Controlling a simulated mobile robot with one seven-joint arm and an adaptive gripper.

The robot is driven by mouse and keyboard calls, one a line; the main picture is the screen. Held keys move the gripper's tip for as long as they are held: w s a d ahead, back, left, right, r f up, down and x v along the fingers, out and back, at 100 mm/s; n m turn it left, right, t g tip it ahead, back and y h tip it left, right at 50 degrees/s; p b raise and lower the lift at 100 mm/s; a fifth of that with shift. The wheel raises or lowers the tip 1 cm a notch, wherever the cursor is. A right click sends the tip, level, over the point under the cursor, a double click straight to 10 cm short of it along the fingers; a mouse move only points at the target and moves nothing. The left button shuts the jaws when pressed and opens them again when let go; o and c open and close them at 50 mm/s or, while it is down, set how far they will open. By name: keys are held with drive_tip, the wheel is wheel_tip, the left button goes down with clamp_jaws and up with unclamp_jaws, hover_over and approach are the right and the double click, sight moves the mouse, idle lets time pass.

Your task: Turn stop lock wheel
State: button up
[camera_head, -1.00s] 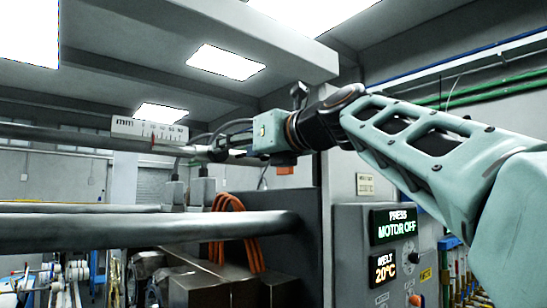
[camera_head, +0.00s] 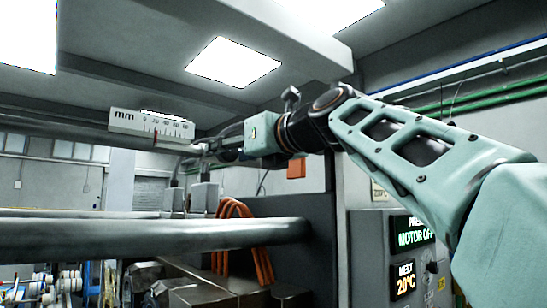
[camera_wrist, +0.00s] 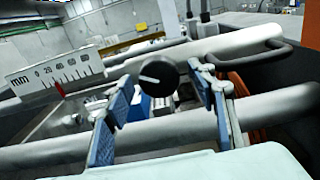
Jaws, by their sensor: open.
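The stop lock wheel (camera_wrist: 158,77) appears in the wrist view as a round black knob with a white line across its face. It sits near the end of a white mm scale (camera_wrist: 57,72), which has a red pointer. My gripper (camera_wrist: 161,80) is open, with one blue-padded finger on each side of the knob in the picture. I cannot tell whether the fingers touch it. In the head view my gripper (camera_head: 208,149) is at the right end of the scale (camera_head: 150,126). The knob cannot be made out there.
Thick metal bars (camera_head: 150,237) run across below my gripper. Orange hoses (camera_head: 262,262) hang beside a dark machine plate (camera_head: 305,215). A control panel (camera_head: 405,270) with lit displays stands at the right, behind my arm. Blocks with cables (camera_head: 204,196) stand under the gripper.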

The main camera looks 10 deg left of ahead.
idle(0.3)
drive_tip(key=c, duration=1.2)
drive_tip(key=shift+o, duration=0.2)
drive_tip(key=shift+n, duration=0.3)
